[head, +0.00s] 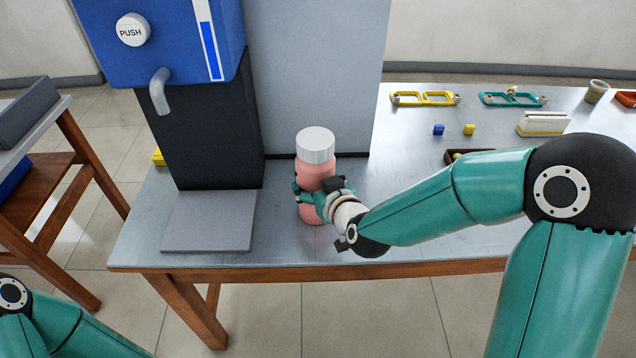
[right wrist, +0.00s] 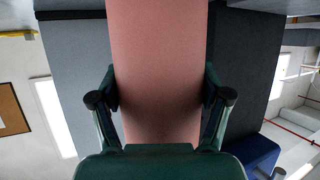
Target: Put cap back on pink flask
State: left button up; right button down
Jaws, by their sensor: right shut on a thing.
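The pink flask (head: 313,172) stands upright on the metal table, in front of the grey panel. A white cap (head: 315,144) sits on top of the flask; whether it is screwed tight I cannot tell. My right gripper (head: 318,195) is shut around the flask's body from the right. In the right wrist view the pink flask (right wrist: 157,70) fills the middle, with a finger of my right gripper (right wrist: 158,100) on each side; the cap is out of that view. My left arm shows at the bottom left of the head view, but its gripper is out of view.
A blue and black dispenser (head: 165,45) with a push button and spout stands left of the flask, above a grey base plate (head: 208,222). Yellow frames (head: 425,99), teal frames (head: 513,99), small blocks (head: 438,130) and a cup (head: 596,91) lie toward the back right. The table's front edge (head: 300,262) is close to the flask.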

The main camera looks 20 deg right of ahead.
grip_release()
jog(key=shift+r, duration=0.1)
jog(key=b+v, duration=0.5)
jog(key=v, duration=0.7)
dwell(0.6)
